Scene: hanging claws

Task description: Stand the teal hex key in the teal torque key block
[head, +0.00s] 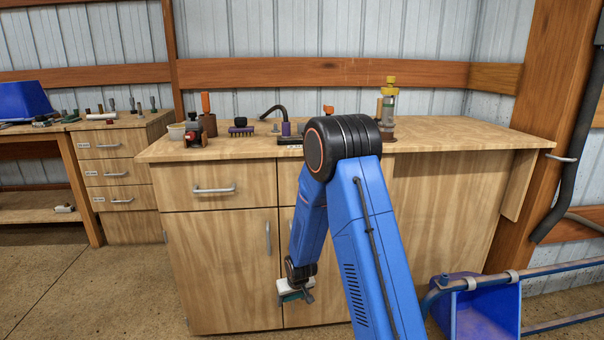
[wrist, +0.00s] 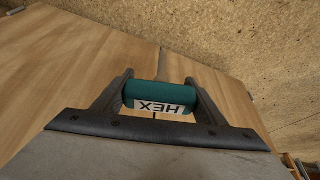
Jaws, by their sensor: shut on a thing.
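The teal hex key (wrist: 160,94) shows in the wrist view as a teal cylinder with a white HEX label, which reads upside down. My gripper (wrist: 158,84) is shut on it, one finger at each end. The rest of the key is hidden or cannot be made out. In the head view my gripper (head: 295,291) hangs low in front of the cabinet doors, below the bench top, with a bit of teal at its jaws. I cannot pick out the teal torque key block for certain in either view.
The wooden bench (head: 450,138) holds a purple block (head: 240,129), a red and black item (head: 195,134), a white bowl (head: 177,131) and a yellow-capped bottle (head: 390,95). A left bench (head: 105,151) carries several small tools. A blue bin (head: 482,308) stands low at right.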

